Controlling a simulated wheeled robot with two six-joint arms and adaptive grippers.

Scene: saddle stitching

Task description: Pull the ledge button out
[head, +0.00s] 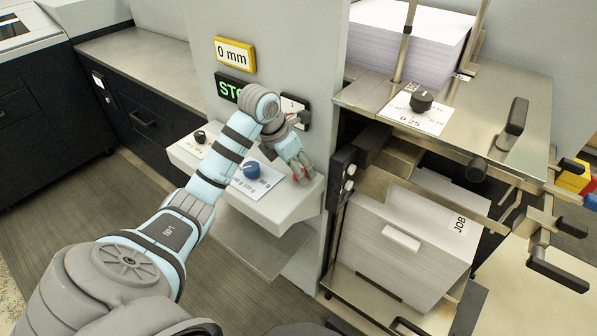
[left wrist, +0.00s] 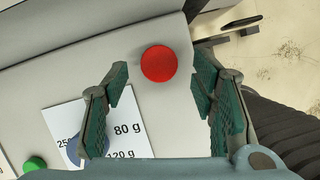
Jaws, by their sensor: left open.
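The red round ledge button (left wrist: 159,63) sits on the pale ledge (left wrist: 60,82) in the left wrist view. My left gripper (left wrist: 160,88) is open above the ledge, with one finger on each side of the button and gaps between pads and button. In the head view my left gripper (head: 297,166) reaches down over the right end of the ledge (head: 296,206). A little red shows between its fingers there; the rest of the button is hidden. My right gripper is in neither view.
A blue knob (head: 251,170) on a gram-scale card stands left of my gripper on the ledge. A green button (left wrist: 35,163) also shows in the left wrist view. A grey panel with a 0 mm sign (head: 234,53) rises behind. An open frame with a JOB stack (head: 405,235) stands right.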

